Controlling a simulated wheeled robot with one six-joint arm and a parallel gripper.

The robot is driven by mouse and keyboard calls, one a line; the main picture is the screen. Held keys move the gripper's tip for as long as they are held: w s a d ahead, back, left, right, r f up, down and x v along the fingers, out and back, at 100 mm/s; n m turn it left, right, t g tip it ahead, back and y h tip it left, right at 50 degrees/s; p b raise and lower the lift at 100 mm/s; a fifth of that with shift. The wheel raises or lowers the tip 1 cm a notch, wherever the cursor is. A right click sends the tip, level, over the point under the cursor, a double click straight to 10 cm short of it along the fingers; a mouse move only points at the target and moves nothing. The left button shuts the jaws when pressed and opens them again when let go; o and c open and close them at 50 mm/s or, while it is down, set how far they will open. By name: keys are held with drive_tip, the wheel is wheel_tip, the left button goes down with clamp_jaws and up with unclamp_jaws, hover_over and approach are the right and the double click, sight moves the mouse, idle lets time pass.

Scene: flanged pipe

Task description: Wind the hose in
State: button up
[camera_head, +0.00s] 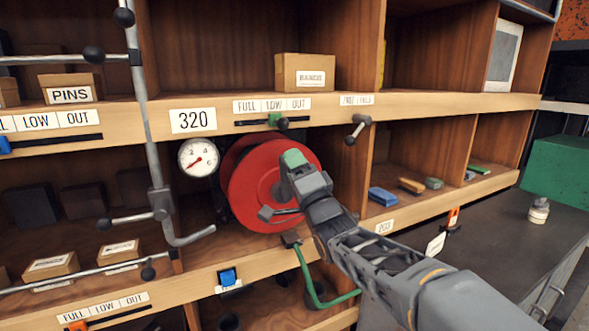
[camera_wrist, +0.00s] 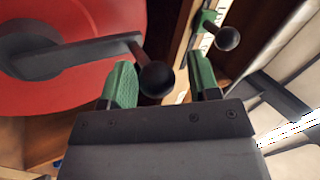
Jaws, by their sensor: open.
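My gripper (camera_head: 293,160) is in front of the reel's right side. In the wrist view my gripper (camera_wrist: 163,82) is open, and the knob shows between its green fingers, nearer the left one. I cannot tell whether they touch. The green hose (camera_head: 308,277) hangs below a dark guide (camera_head: 291,239) at the shelf edge.
A bent grey pipe (camera_head: 158,180) with black knobs stands left of the reel. A lever (camera_head: 357,129) and a green slider (camera_head: 275,119) sit on the shelf edge above. A cardboard box (camera_head: 305,72) is on the upper shelf. A dark bench (camera_head: 470,250) lies at the right.

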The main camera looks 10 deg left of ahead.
drive_tip(key=shift+o, duration=0.2)
drive_tip(key=shift+f, duration=0.1)
drive_tip(key=shift+s+d+f, duration=0.25)
drive_tip(key=shift+s+f, duration=0.1)
drive_tip(key=b+v, duration=0.4)
drive_tip(key=v, duration=0.8)
drive_tip(key=shift+s+d, duration=0.25)
drive_tip(key=shift+d, duration=0.05)
drive_tip(key=shift+f, duration=0.1)
